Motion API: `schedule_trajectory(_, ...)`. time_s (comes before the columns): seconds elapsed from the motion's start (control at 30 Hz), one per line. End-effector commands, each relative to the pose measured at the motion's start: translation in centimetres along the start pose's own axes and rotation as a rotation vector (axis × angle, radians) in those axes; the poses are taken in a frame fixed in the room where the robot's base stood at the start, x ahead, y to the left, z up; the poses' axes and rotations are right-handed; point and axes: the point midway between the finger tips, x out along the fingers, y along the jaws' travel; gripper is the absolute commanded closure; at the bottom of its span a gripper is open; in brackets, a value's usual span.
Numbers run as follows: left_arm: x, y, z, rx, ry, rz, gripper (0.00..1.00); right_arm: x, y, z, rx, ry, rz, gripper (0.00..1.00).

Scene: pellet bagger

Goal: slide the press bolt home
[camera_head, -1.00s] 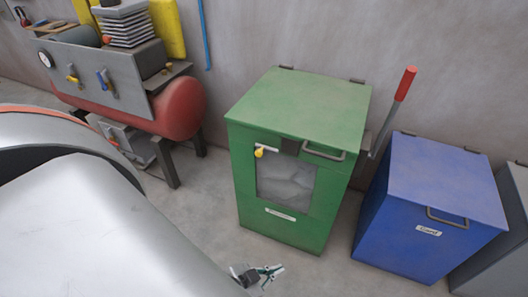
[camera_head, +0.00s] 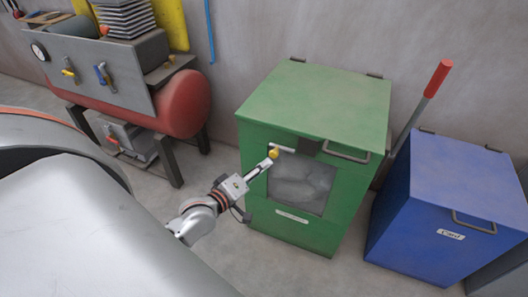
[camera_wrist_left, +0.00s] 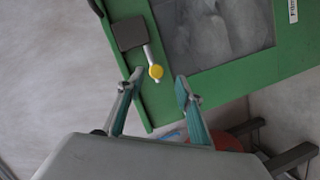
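The press bolt (camera_head: 284,149) is a short light rod with a yellow knob (camera_head: 273,154) on the front of the green press (camera_head: 310,105), left of a dark block (camera_head: 308,146). In the left wrist view the bolt (camera_wrist_left: 149,55) comes out of the dark block, and its yellow knob (camera_wrist_left: 156,71) shows just ahead of my gripper. My left gripper (camera_wrist_left: 159,80) is open, its two teal-padded fingers apart on either side of the knob. In the head view the left gripper (camera_head: 267,163) reaches the knob from the lower left. My right gripper is not in view.
The press has a window (camera_head: 300,186) and a lid handle (camera_head: 346,155). A red-handled lever (camera_head: 437,79) and a blue bin (camera_head: 440,190) stand to its right. A red tank (camera_head: 185,105) with a valve panel is at left. Bare floor lies between tank and press.

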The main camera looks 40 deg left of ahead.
Motion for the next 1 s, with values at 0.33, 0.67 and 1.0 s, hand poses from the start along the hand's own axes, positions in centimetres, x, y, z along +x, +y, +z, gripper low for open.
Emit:
schedule_trajectory(0.33,3.4,0.4,-1.0,-0.057,0.017,0.014,0.64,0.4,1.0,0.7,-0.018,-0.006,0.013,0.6)
schedule_trajectory(0.67,7.5,0.4,-1.0,-0.055,0.015,0.012,0.64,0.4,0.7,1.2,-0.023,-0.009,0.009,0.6)
schedule_trajectory(1.0,8.2,0.5,-1.1,-0.054,0.015,0.012,0.64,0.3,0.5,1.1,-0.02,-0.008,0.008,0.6)
